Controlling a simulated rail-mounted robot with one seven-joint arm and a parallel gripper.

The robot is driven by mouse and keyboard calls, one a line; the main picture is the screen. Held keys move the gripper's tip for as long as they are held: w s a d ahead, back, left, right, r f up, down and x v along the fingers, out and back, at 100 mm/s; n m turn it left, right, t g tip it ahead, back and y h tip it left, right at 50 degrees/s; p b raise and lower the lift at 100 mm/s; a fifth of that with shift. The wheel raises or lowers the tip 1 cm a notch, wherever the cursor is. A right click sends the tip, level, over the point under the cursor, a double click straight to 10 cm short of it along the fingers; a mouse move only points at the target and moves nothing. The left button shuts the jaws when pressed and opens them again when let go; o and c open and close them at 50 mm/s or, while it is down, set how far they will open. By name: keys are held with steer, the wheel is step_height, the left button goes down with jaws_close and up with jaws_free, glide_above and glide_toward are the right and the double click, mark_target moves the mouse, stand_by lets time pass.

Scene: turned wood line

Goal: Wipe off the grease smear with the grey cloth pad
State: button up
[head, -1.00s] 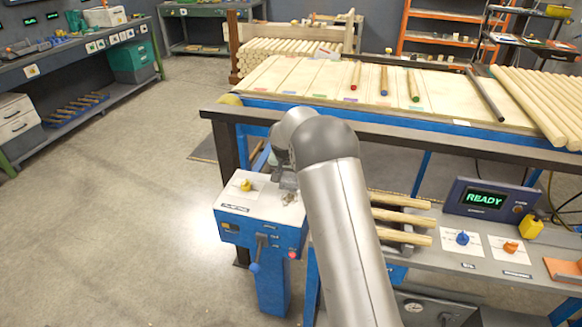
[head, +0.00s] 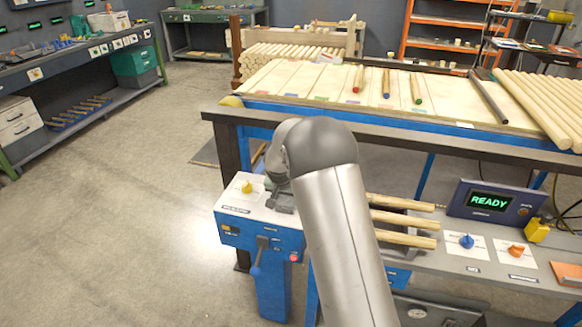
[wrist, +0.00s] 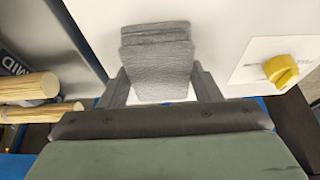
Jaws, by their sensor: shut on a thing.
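The grey cloth pad (wrist: 157,62) is between the two fingers of my gripper (wrist: 160,88) in the wrist view, with its ribbed upper end beyond the fingertips. My gripper is shut on it. In the head view my gripper (head: 281,199) is low over the white top of the blue control stand (head: 235,208), to the right of a yellow knob (head: 247,187). I cannot tell whether the pad touches the white top. No grease smear shows in either view; the pad, gripper and arm cover part of the white top.
The yellow knob also shows in the wrist view (wrist: 281,69), close to the right of my gripper. A lever (head: 258,257) is on the stand's front. Turned wood rods (head: 403,219) lie to the right, before the READY display (head: 489,201). Open floor is at left.

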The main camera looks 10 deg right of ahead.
steer(key=shift+s+a+f, duration=0.1)
steer(key=shift+s+a, duration=0.2)
steer(key=shift+s, duration=0.25)
steer(key=shift+s+a, duration=0.25)
steer(key=shift+s, duration=0.3)
steer(key=shift+a+r+p, duration=0.1)
steer(key=shift+r+p, duration=0.2)
steer(key=shift+p, duration=0.2)
steer(key=shift+w+d+f, duration=0.25)
steer(key=shift+w+d, duration=0.2)
steer(key=shift+w, duration=0.35)
steer(key=shift+w+d, duration=0.5)
steer(key=shift+w, duration=0.35)
steer(key=shift+w+d, duration=0.5)
steer(key=shift+w, duration=0.4)
steer(key=shift+w+d, duration=0.5)
steer(key=shift+w, duration=0.35)
steer(key=shift+w+d+r+p, duration=0.1)
steer(key=shift+w+r+p, duration=0.1)
steer(key=shift+p, duration=0.1)
step_height(320, 180, up, 8)
steer(key=p, duration=0.2)
steer(key=shift+p, duration=0.35)
steer(key=shift+f, duration=0.1)
